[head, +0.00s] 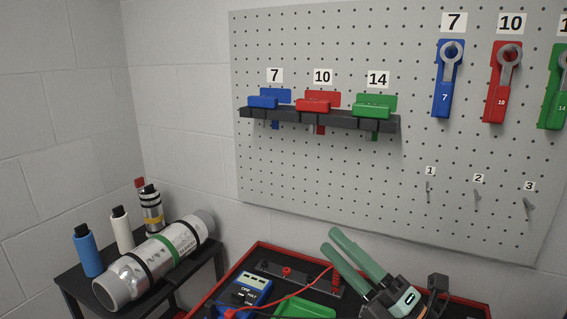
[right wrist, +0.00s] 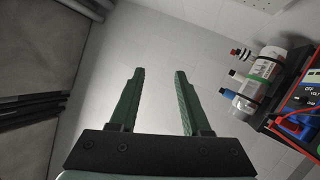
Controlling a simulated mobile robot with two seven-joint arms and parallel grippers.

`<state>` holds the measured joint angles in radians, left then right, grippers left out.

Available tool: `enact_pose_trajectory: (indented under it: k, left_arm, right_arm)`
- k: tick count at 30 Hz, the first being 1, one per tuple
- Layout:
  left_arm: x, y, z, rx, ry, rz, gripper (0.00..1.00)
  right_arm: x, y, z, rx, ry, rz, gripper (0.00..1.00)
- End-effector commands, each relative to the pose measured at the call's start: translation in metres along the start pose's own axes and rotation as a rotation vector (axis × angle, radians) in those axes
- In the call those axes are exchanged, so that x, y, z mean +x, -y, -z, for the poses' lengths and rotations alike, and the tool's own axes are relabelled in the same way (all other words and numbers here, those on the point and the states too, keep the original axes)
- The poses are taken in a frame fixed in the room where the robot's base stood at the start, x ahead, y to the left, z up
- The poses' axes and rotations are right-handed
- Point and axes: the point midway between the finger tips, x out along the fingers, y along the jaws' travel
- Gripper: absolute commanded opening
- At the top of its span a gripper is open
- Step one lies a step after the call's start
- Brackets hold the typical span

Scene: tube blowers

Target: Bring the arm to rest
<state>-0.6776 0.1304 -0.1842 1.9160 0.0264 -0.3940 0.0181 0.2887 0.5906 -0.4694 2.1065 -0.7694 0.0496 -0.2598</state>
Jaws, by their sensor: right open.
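My right gripper (head: 329,241) is at the bottom of the head view, in front of the red-rimmed tray. Its two green fingers point up and to the left. In the right wrist view, the right gripper (right wrist: 159,72) has its fingers well apart, with nothing between them. Bare wall and floor show beyond the fingers there. My left gripper is in neither view.
A pegboard (head: 300,55) holds a black rack (head: 340,121) and hanging blue (head: 443,95) and red (head: 497,97) tools. A red-rimmed tray (head: 225,277) holds a meter (head: 250,287). A black stand (head: 68,279) holds a silver cylinder (head: 128,279) and bottles.

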Motion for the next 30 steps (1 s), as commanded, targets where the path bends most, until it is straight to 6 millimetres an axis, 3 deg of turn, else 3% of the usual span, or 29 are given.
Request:
enact_pose_trajectory:
  k: [5,6,10,15,18,24,30]
  left_arm:
    - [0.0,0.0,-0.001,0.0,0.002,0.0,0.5]
    - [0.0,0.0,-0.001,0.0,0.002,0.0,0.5]
    - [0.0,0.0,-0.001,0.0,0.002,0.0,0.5]
    - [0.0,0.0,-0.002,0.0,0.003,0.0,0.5]
    - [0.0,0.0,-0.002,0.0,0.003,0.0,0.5]
    - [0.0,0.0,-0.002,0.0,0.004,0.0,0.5]
    - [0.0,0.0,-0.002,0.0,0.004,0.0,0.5]
  right_arm:
    - [-0.051,0.049,-0.044,0.423,0.448,0.112,0.47]
    - [-0.068,0.064,-0.05,0.513,0.55,0.15,0.47]
    - [-0.137,0.118,-0.051,0.797,0.873,0.3,0.47]
    - [-0.234,0.172,-0.01,1.099,1.246,0.529,0.47]
    - [-0.274,0.185,0.018,1.209,1.394,0.64,0.47]
    - [-0.332,0.192,0.069,1.357,1.606,0.82,0.47]
    - [-0.375,0.185,0.116,1.463,1.77,0.985,0.47]
